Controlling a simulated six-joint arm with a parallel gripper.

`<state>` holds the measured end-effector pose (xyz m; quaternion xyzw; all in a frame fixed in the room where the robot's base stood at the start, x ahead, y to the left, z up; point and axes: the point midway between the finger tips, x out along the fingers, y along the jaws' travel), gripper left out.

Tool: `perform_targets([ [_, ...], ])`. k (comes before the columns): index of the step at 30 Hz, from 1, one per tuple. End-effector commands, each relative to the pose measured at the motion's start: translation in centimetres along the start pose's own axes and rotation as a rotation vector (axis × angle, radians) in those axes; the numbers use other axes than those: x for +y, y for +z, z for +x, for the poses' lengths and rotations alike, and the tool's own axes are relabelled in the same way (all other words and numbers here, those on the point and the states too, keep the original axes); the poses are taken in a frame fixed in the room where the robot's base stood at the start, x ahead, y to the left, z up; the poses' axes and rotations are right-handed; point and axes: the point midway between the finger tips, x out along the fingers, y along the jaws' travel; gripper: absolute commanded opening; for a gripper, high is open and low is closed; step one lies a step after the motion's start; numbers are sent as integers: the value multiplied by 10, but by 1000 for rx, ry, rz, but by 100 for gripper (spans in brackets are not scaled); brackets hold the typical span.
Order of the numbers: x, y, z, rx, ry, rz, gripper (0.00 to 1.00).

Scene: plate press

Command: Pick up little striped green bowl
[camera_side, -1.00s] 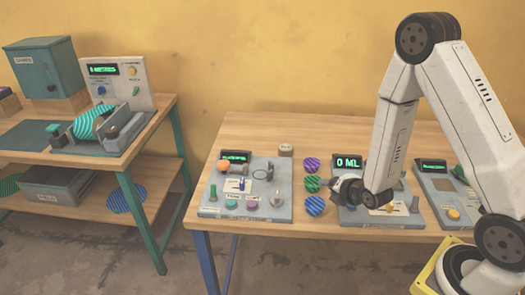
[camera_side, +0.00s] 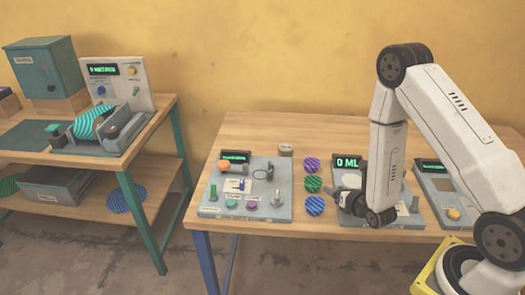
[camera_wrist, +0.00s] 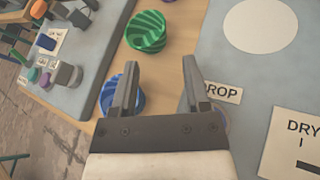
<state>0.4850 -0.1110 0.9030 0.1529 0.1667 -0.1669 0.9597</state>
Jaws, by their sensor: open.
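The little striped green bowl (camera_side: 313,184) stands on the right table, between a purple striped bowl (camera_side: 312,164) and a blue striped bowl (camera_side: 315,205). In the wrist view the green bowl (camera_wrist: 147,32) is near the top, beyond my fingertips. My gripper (camera_wrist: 160,72) is open, with nothing between its fingers. Its left finger overlaps the blue bowl (camera_wrist: 137,98) in that view. In the side view my gripper (camera_side: 345,200) is to the right of the bowls, over the panel with the "0 ML" display, partly hidden by my wrist.
A grey control panel (camera_side: 210,206) with knobs and buttons stands left of the bowls. The panel with the "0 ML" display (camera_side: 347,163) is close on their right, with a pale disc and a "DROP" label (camera_wrist: 222,92). A separate table (camera_side: 135,155) stands at left.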

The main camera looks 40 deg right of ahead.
Motion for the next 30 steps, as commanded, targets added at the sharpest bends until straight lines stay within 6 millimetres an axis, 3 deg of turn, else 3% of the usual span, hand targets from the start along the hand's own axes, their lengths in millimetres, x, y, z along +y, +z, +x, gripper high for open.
perform_targets([
  [6, 0, 0, 16, 1, 0, 1, 60],
  [17, 0, 1, 23, 0, 0, 1, 60],
  [30, 1, 3, 64, 0, 0, 1, 60],
])
